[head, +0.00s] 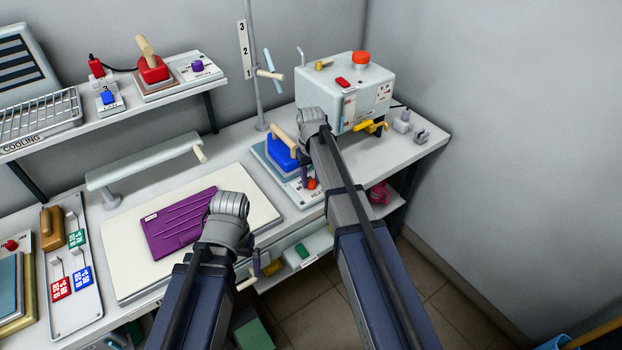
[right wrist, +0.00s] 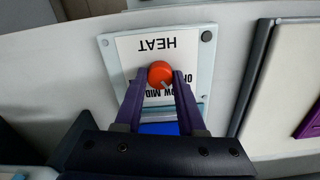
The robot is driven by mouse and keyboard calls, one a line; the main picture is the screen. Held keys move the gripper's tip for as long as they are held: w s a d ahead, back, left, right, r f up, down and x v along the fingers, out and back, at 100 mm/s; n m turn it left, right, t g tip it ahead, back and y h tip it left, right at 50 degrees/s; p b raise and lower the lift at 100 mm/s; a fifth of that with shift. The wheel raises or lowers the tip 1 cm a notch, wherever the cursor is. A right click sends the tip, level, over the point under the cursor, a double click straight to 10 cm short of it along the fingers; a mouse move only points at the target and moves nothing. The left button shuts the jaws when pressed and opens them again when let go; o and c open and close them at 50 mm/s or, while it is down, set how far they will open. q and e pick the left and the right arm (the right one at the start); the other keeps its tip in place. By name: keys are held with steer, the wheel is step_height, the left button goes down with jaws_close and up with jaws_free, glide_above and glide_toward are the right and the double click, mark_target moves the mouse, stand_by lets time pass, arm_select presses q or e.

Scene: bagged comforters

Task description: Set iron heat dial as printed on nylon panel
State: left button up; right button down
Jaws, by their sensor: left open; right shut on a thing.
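The orange heat dial (right wrist: 160,72) sits on a white plate (right wrist: 127,46) marked HEAT, upside down in the right wrist view. My right gripper (right wrist: 161,78) is shut on this dial, one purple finger on each side. Part of the OFF, LOW and MID print shows; the fingers hide the rest. The dial (head: 311,183) is beside the blue iron (head: 281,154) in the head view. A purple panel (head: 180,224) with a small white label, too small to read, lies on the cream board. My left gripper (head: 257,266) is open near the bench's front edge, partly hidden by its wrist.
A red iron (head: 152,70) and a purple dial (head: 197,66) stand on the upper shelf. A pale machine (head: 345,92) with a red-orange button stands at the back right. A long pale press arm (head: 145,165) spans behind the board. A tray (head: 73,265) with coloured tags is at left.

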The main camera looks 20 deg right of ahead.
mark_target(311, 181)
steer(key=shift+m, duration=1)
steer(key=c, duration=0.5)
jaws_free()
steer(key=shift+r, duration=0.15)
step_height(311, 181, up, 8)
steer(key=p, duration=0.8)
steer(key=shift+f, duration=0.2)
steer(key=shift+f, duration=0.2)
